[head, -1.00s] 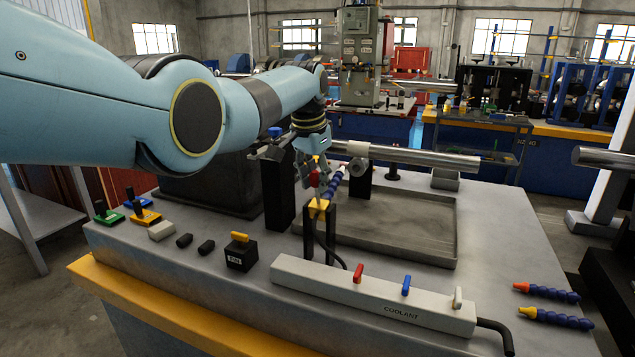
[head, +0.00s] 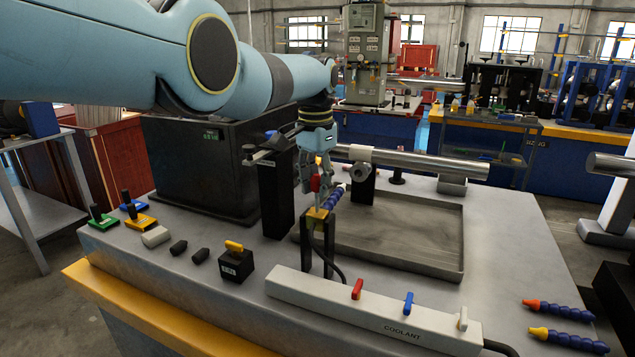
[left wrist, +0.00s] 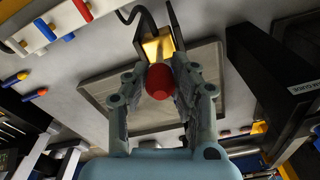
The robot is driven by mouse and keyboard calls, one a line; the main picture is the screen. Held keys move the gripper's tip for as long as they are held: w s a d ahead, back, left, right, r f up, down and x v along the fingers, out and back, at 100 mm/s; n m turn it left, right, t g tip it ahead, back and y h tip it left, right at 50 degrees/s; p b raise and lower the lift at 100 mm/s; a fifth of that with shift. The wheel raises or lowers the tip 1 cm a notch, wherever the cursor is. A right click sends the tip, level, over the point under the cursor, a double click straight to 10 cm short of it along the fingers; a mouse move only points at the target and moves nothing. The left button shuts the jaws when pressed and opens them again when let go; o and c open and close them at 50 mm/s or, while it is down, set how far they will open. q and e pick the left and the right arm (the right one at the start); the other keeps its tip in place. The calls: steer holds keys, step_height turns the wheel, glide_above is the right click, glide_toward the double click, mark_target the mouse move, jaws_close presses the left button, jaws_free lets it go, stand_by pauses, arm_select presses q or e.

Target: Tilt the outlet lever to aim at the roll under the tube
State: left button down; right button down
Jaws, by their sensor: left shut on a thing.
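My left gripper (head: 313,190) points down over the bench, its fingers closed on the red outlet lever (head: 315,184). In the left wrist view, the lever's round red knob (left wrist: 160,82) sits between both fingertips. The lever stands above a yellow block (head: 317,215) on a dark two-legged stand. A blue segmented outlet hose (head: 333,196) rises from the block toward the tube, partly hidden by the fingers. The shiny steel tube (head: 430,164) runs horizontally behind, with a pale band near its left end. My right gripper is not in view.
A shallow grey tray (head: 455,274) lies under the tube. A white coolant manifold (head: 370,311) with red, blue and white levers lies in front. A tall black block (head: 277,190) stands close left of my gripper. Loose hose pieces (head: 560,310) lie at the right.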

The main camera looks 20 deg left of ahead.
arm_select(q)
steer(key=c, duration=1.1)
jaws_free()
steer(key=shift+w, duration=0.1)
steer(key=r, duration=1.2)
steer(key=shift+s, duration=0.35)
steer(key=shift+f, duration=0.1)
